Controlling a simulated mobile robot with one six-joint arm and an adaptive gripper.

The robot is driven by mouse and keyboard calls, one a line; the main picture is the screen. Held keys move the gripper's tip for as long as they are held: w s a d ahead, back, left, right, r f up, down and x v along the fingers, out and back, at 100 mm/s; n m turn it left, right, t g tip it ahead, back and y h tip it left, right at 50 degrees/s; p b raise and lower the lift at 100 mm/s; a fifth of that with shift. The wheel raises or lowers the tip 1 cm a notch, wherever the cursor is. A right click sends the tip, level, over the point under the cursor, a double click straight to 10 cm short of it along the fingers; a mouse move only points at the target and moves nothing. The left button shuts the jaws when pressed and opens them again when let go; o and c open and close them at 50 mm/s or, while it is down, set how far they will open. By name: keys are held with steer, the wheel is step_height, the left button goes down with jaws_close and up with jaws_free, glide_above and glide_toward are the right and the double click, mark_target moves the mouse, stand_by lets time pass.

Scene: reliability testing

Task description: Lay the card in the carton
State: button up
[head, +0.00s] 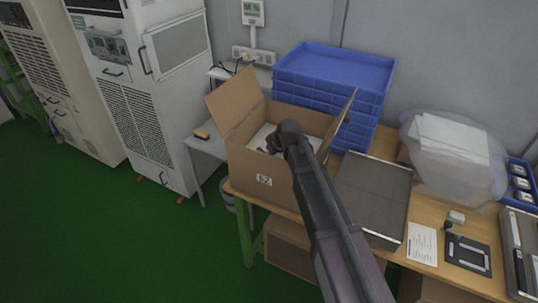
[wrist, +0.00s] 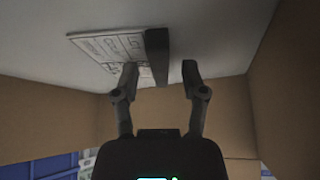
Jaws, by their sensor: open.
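The open carton (head: 240,163) stands on the left end of the wooden table with its flaps up. My gripper (wrist: 160,76) is inside it, and is small and partly hidden by my arm in the head view (head: 274,144). In the wrist view the card (wrist: 112,50), white with printed dark lines, lies against the pale surface inside the carton. A dark upright block (wrist: 157,55) overlaps the card's edge; I cannot tell whether it is fixed to the card. My two fingers are apart, one on each side of the block's near end, with gaps visible.
Stacked blue trays (head: 335,75) stand behind the carton. A grey flat box (head: 372,190) lies close to its right, and a clear bin (head: 455,160) is farther right. A paper sheet (head: 422,244) lies near the table's front. Green floor is free at left.

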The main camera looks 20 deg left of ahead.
steer(key=p+v, duration=1)
steer(key=v, duration=0.2)
stand_by(0.4)
stand_by(0.5)
steer(key=shift+r+p, duration=0.2)
steer(key=shift+p, duration=0.1)
